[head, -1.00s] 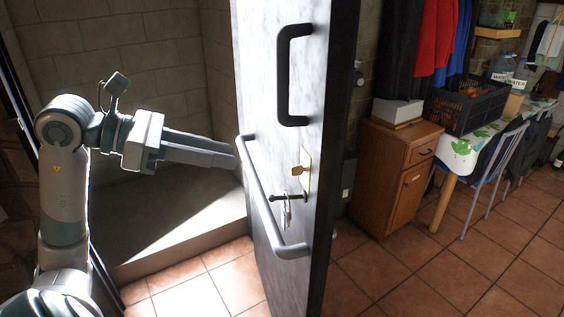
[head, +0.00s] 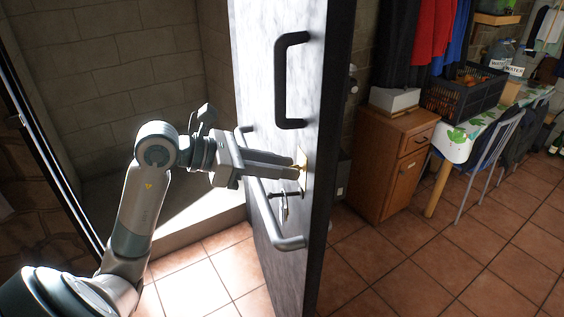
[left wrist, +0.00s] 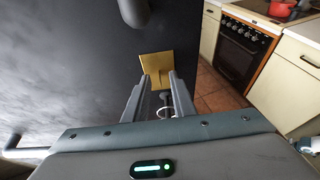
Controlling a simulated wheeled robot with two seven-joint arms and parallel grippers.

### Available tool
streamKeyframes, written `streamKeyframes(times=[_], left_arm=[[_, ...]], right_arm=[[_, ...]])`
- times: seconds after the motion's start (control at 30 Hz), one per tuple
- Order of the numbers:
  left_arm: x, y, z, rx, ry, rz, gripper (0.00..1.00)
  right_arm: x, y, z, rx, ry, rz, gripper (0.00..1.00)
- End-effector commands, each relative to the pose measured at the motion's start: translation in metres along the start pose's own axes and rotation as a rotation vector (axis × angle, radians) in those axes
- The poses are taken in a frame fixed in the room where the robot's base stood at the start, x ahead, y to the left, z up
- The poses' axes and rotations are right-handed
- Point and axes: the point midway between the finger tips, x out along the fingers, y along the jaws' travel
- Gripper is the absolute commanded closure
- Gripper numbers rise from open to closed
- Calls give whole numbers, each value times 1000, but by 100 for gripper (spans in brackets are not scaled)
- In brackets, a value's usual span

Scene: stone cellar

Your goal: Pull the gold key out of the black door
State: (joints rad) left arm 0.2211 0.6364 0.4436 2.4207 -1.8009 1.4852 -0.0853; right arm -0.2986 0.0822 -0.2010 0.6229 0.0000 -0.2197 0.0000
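The black door (head: 285,225) stands open, with a pale sheen on its face in the head view. A gold lock plate (head: 303,156) sits on it near the edge; it also shows in the left wrist view (left wrist: 155,62). My left gripper (head: 298,167) is at the plate, its fingers pointing at the lock. In the left wrist view the fingers (left wrist: 159,80) are apart, with gold between their tips where the gold key (left wrist: 160,82) is. The fingers mostly hide the key in the head view, and I cannot tell whether they touch it.
A grey bar handle (head: 262,195) runs beneath my left gripper. A black pull handle (head: 290,80) is above, and a small lever with hanging keys (head: 283,208) below. A wooden cabinet (head: 395,165) and table (head: 470,137) stand right of the door.

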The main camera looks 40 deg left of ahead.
Motion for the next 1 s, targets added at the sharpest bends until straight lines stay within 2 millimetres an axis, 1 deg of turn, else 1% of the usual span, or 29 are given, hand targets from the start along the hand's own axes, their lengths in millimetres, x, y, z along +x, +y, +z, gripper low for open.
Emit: streamKeyframes(times=[0.33,0.37,0.4,0.43,0.47,1.0], left_arm=[[2,0,0,1,0,1,76],[2,0,0,1,0,1,81],[2,0,0,1,0,1,91],[2,0,0,1,0,1,98],[2,0,0,1,0,0,100],[0,0,-2,0,1,1,100]], right_arm=[[0,-6,0,2,-1,-6,69],[0,-6,0,2,-1,-6,69],[0,-6,0,2,-1,-6,69],[0,-6,0,2,-2,-6,69],[0,-6,1,2,-2,-6,69],[1,0,4,2,-5,0,69]])
